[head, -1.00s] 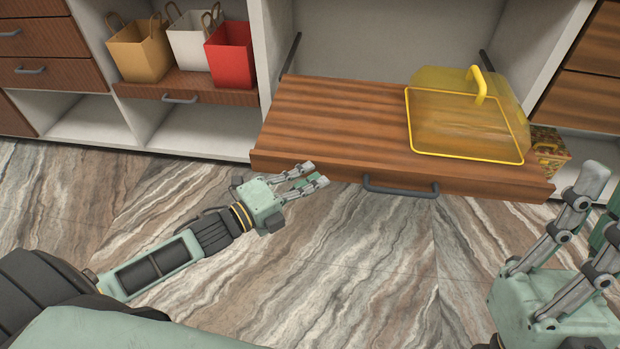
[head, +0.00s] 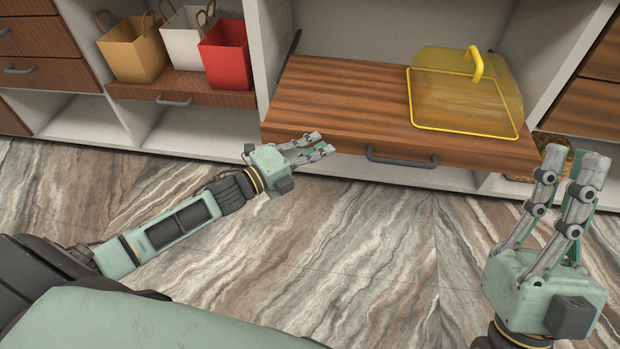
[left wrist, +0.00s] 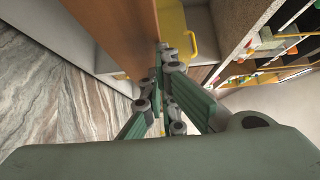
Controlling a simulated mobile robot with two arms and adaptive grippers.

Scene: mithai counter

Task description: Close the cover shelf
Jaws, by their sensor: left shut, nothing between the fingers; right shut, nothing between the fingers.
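The wooden pull-out shelf (head: 340,98) sticks out of the white cabinet and carries a clear yellow-rimmed cover (head: 465,98) with a yellow handle. A dark bar handle (head: 402,158) is on its front face. My left gripper (head: 325,145) is shut and empty at the left part of the shelf's front face; contact cannot be told for sure. In the left wrist view my left gripper (left wrist: 165,55) is close beside the shelf's board (left wrist: 125,35), with the yellow cover (left wrist: 200,35) beyond. My right gripper (head: 575,165) is shut and empty, off the shelf's right front corner.
A lower shelf at the left holds brown (head: 133,50), white (head: 187,38) and red (head: 226,52) bags. Wooden drawers (head: 45,73) stand at far left. The marbled floor (head: 370,260) before the cabinet is clear. A patterned box (head: 552,144) is partly hidden at right.

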